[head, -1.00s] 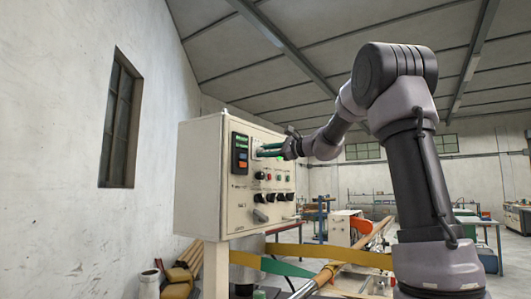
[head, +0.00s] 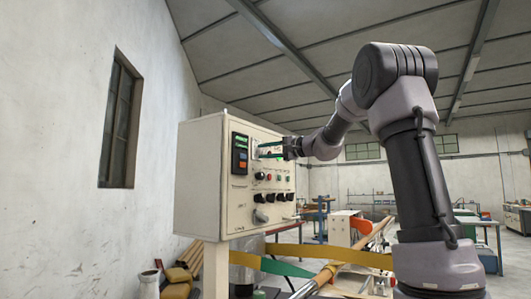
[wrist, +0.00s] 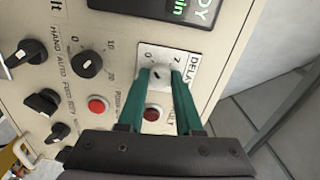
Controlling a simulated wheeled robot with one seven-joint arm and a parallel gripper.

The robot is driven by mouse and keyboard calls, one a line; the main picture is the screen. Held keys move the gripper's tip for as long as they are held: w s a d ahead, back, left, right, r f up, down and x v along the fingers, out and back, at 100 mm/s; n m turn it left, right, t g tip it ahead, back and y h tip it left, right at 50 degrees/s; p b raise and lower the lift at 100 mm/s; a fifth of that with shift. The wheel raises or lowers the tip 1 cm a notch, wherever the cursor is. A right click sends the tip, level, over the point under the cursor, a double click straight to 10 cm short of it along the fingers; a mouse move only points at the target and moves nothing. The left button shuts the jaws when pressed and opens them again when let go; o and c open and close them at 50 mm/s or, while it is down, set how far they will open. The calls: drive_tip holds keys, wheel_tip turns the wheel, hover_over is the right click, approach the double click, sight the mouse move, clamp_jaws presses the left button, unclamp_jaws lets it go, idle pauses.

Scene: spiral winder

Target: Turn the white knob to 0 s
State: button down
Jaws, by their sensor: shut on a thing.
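The white knob (wrist: 158,76) sits on a pale plate (wrist: 184,54) marked DELAY, with a 0 at the upper left of the knob and a 2 at its upper right. My gripper (wrist: 160,82) has its two teal fingers shut on the white knob, one on each side. Which way the knob points is too small to tell. In the head view my gripper (head: 270,150) is at the upper right of the cream control box (head: 203,185); the knob is too small to make out there.
A black knob (wrist: 87,64), a red button (wrist: 97,104) and a dark red button (wrist: 152,114) lie close to my fingers on the same panel. A dark display (wrist: 180,10) is above. Several black knobs (head: 260,198) line the lower panel.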

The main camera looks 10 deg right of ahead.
idle(0.4)
drive_tip(key=c, duration=0.6)
unclamp_jaws()
drive_tip(key=v, duration=1)
drive_tip(key=shift+s+d, duration=0.25)
